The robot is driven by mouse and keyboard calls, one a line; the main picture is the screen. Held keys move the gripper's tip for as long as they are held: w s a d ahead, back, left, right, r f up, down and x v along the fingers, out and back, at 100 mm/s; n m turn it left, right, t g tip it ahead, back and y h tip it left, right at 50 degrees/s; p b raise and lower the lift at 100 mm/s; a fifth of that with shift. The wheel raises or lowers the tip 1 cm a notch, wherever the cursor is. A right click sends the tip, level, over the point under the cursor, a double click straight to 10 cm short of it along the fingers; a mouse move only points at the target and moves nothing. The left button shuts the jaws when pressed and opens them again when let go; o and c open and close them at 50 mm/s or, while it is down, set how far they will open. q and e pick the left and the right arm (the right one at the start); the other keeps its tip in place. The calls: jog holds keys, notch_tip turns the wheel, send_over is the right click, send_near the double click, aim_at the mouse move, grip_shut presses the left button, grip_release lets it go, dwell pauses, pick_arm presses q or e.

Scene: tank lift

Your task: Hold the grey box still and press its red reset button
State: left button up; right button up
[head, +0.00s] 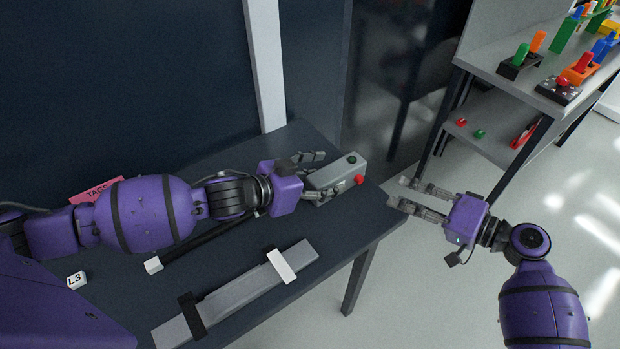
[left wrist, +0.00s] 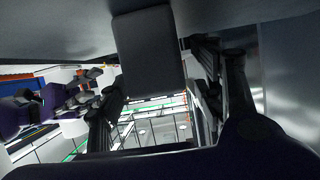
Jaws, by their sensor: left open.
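The grey box (head: 339,174) lies on the dark table near its right end. Its red button (head: 360,180) is at the box's right end, with a dark green button (head: 351,160) behind it. My left gripper (head: 326,172) is open, with its fingers on either side of the box's left part. In the left wrist view the box (left wrist: 150,52) sits between the spread fingers (left wrist: 160,95); I cannot tell whether either touches it. My right gripper (head: 399,192) is open and empty, off the table's right edge, with its fingers pointing left toward the red button.
The dark table (head: 335,228) bears a long grey bar (head: 240,294) with a white band, a black rod (head: 205,241), a white L3 block (head: 77,280) and a pink TAGS label (head: 97,190). A shelf (head: 490,75) with colourful parts stands at the upper right. Floor is clear right of the table.

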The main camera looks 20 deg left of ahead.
pick_arm(q)
jog(key=shift+x, duration=1.15)
jog(key=c, duration=1.3)
jog(key=shift+c, duration=0.5)
pick_arm(e)
grip_shut()
